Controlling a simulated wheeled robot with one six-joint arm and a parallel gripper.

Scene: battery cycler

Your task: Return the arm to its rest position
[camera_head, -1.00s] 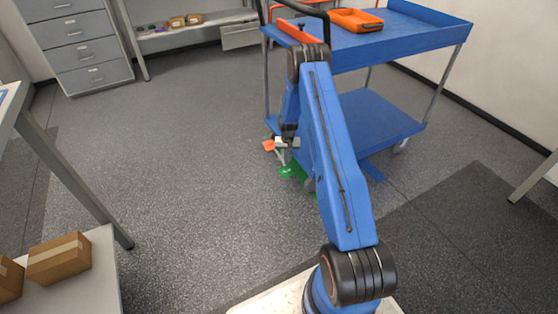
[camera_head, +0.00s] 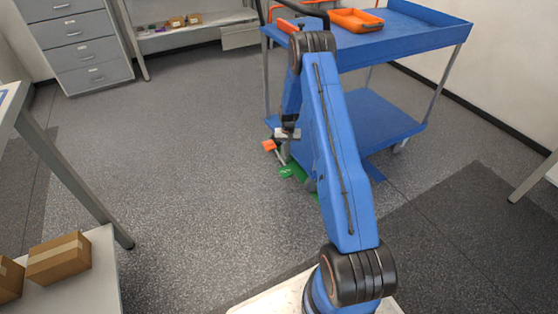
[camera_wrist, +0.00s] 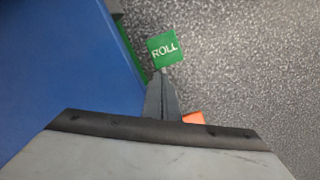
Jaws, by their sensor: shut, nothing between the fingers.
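My arm is blue with black joints and reaches forward and down beside a blue cart (camera_head: 375,120). My gripper (camera_head: 284,158) hangs low near the cart's left front corner, partly hidden behind my own arm. In the wrist view my gripper (camera_wrist: 163,78) is shut, with its dark fingers together and nothing between them. A green tab marked ROLL (camera_wrist: 164,49) shows just beyond the fingertips; I cannot tell whether they touch. An orange tab (camera_wrist: 194,117) shows beside the fingers, partly hidden by the gripper body. Both tabs also show near the floor in the head view.
The cart carries an orange tray (camera_head: 356,20) on its top shelf. A grey drawer cabinet (camera_head: 80,45) and a bench stand at the back left. Cardboard boxes (camera_head: 58,258) sit on a low shelf at lower left. The floor (camera_head: 190,150) left of the arm is clear.

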